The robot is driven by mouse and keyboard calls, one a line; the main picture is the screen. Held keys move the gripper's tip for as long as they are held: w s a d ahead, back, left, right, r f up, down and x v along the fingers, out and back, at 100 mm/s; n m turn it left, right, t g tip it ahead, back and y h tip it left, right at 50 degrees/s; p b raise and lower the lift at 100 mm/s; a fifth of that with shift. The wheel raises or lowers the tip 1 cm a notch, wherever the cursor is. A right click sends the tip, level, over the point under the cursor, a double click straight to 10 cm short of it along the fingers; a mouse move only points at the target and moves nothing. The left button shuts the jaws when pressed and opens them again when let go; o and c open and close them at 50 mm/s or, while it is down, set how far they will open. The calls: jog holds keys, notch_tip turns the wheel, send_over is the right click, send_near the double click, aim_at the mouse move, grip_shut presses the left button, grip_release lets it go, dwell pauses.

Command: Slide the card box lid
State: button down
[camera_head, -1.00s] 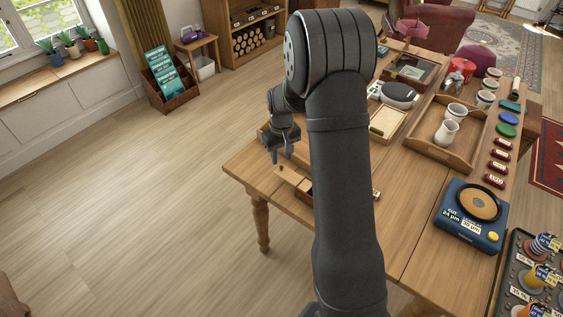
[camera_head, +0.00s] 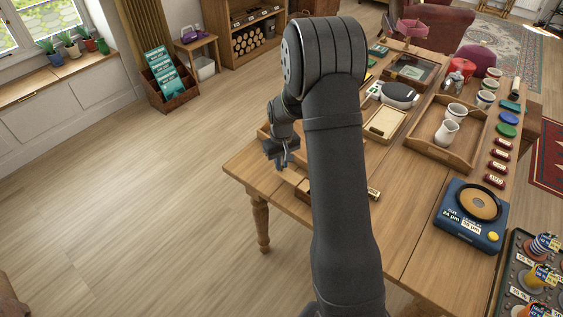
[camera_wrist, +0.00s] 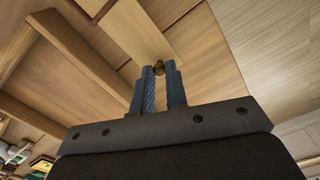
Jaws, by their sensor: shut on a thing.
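The card box (camera_head: 303,190) is on the near left part of the wooden table, and my arm hides much of it in the head view. Its pale wooden lid (camera_wrist: 140,32) is a flat board in the wrist view, with a small brass knob (camera_wrist: 158,67) near its end. My gripper (camera_wrist: 160,75) is shut on the knob, its two blue fingers on either side of it. In the head view my gripper (camera_head: 281,162) is low over the table's left edge, covering the knob. The inside of the box is hidden.
A wooden tray with raised edges (camera_wrist: 62,60) lies close beside the lid. The table's left edge (camera_head: 238,178) is near my gripper, with open floor (camera_head: 150,210) beyond.

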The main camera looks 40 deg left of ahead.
jog(key=d, duration=1)
jog(key=shift+s+d, duration=0.1)
jog(key=shift+d, duration=0.3)
jog(key=c, duration=1.4)
grip_release()
jog(key=shift+c, duration=0.2)
jog(key=shift+r, duration=0.1)
notch_tip(320, 180, up, 17)
jog(key=shift+r, duration=0.15)
